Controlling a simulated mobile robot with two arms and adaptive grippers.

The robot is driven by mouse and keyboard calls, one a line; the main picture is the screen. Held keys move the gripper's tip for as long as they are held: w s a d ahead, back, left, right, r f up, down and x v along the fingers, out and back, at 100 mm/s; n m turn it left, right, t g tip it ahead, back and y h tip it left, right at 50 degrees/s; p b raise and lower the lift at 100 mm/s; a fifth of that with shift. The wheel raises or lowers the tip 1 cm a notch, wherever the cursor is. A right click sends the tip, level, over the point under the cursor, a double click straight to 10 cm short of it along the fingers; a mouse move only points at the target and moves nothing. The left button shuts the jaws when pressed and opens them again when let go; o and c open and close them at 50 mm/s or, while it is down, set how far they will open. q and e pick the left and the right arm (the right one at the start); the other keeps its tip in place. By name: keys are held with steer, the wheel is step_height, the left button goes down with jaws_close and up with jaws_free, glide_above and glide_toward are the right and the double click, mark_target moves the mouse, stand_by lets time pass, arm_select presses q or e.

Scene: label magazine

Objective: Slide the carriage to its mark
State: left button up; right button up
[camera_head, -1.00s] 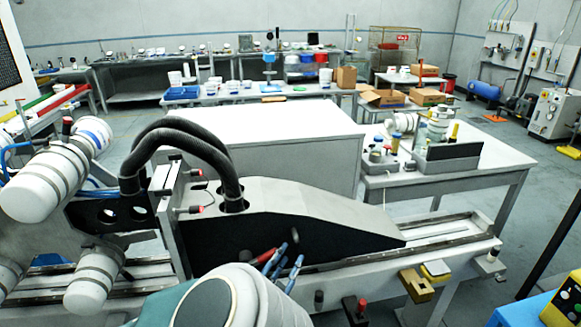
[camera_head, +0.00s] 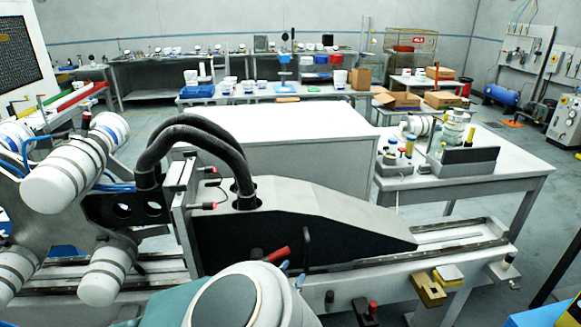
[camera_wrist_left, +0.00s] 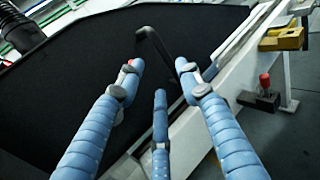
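The carriage (camera_head: 330,225) is a wedge-shaped body with a grey top and black side, sitting on the long rail (camera_head: 455,233). Two black corrugated hoses enter its top. A dark bent handle (camera_head: 307,245) stands out from its black side, and shows in the left wrist view (camera_wrist_left: 152,42). My left gripper (camera_head: 290,272) is mostly hidden behind my arm in the head view. In the left wrist view its blue fingers (camera_wrist_left: 160,78) are spread, with the handle beyond and between the tips; contact cannot be told. My right gripper is not in view. I cannot identify the mark.
A yellow block (camera_head: 427,288) sits on the rail's front side, with a red-topped knob (camera_head: 372,308) to its left. The rail is bare right of the carriage nose. A white table (camera_head: 495,177) with bottles stands behind it. A blue and yellow box is at lower right.

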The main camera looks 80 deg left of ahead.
arm_select(q)
steer(key=p+v, duration=0.1)
steer(key=v, duration=0.1)
steer(key=shift+s+d+p, duration=0.15)
steer(key=shift+d+p, duration=0.1)
steer(key=shift+p, duration=0.05)
stand_by(0.3)
steer(key=shift+f, duration=0.1)
